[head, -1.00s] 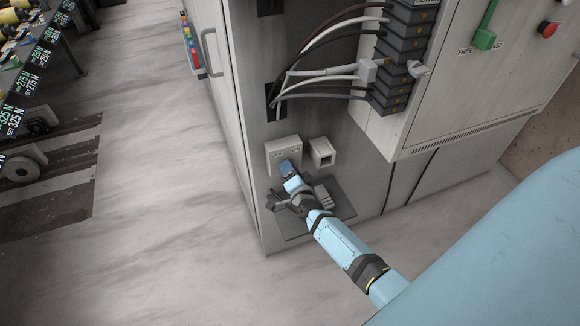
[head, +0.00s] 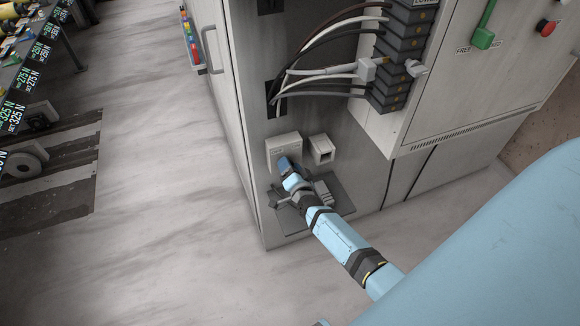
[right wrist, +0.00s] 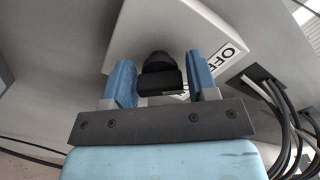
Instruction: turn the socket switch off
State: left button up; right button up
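The socket switch is a pale box (head: 284,146) on the cabinet's grey side panel. In the right wrist view, its face (right wrist: 165,28) bears a black knob (right wrist: 158,75) and an "OFF" label (right wrist: 230,53), partly covered by the right finger. My right gripper (head: 284,166) is at the front of the box. In the right wrist view, the blue fingers of my right gripper (right wrist: 161,80) stand apart, one on each side of the knob. Whether they touch the knob is hard to tell. My left gripper is not in view.
A second small pale box (head: 322,149) sits right of the switch. A grey plate (head: 330,210) lies below it, behind my arm. Cables (head: 322,68) hang above, and also show at the right of the wrist view (right wrist: 283,110).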

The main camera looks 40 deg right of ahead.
jog(key=shift+o, duration=0.8)
jog(key=v, duration=1.3)
jog(key=shift+s, duration=0.4)
